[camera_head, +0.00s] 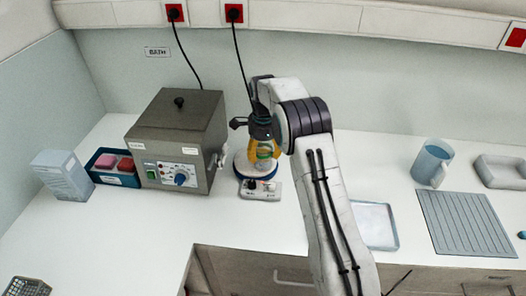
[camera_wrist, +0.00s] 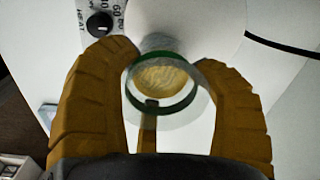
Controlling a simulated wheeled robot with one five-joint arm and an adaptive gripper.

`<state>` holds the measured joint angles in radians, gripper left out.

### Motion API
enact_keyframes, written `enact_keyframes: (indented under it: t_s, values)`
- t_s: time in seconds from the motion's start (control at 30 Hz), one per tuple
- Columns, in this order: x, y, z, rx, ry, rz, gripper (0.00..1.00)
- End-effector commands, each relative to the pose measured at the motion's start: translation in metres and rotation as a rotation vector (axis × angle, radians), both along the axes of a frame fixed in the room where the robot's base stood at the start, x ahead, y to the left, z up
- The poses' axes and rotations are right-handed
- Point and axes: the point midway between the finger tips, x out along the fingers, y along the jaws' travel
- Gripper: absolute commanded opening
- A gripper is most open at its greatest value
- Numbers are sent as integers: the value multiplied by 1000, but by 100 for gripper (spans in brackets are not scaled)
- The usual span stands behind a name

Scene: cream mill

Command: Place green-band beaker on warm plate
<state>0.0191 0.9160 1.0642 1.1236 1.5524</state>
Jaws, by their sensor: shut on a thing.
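The green-band beaker (camera_head: 264,153) is clear glass with a yellowish content. My gripper (camera_head: 262,145) is shut on it, with yellow fingers on either side. In the wrist view my gripper (camera_wrist: 163,62) has its two fingers around the beaker (camera_wrist: 163,82), whose green ring shows near the rim. The warm plate (camera_head: 243,169) is a round white plate with a blue edge and a control box at its front. The beaker is over the plate and looks upright; I cannot tell whether its base touches. In the wrist view the plate (camera_wrist: 205,25) shows under the beaker, its HEAT knob at upper left.
A grey bath (camera_head: 178,135) with a lidded top stands close left of the plate. A blue tray (camera_head: 115,180) and a white box (camera_head: 62,175) are farther left. On the right are a white tray (camera_head: 375,226), a mug (camera_head: 432,163) and a ridged mat (camera_head: 468,224).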

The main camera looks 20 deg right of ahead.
Motion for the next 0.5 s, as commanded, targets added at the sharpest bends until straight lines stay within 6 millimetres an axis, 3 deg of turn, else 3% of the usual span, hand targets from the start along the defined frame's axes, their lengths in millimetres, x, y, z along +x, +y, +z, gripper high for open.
enact_keyframes:
  t_s: [0.4,0.43,0.5]
  values:
    - [0,0,-4,0,0,0,25]
    - [0,0,-4,0,0,0,64]
    - [0,0,-4,0,1,0,70]
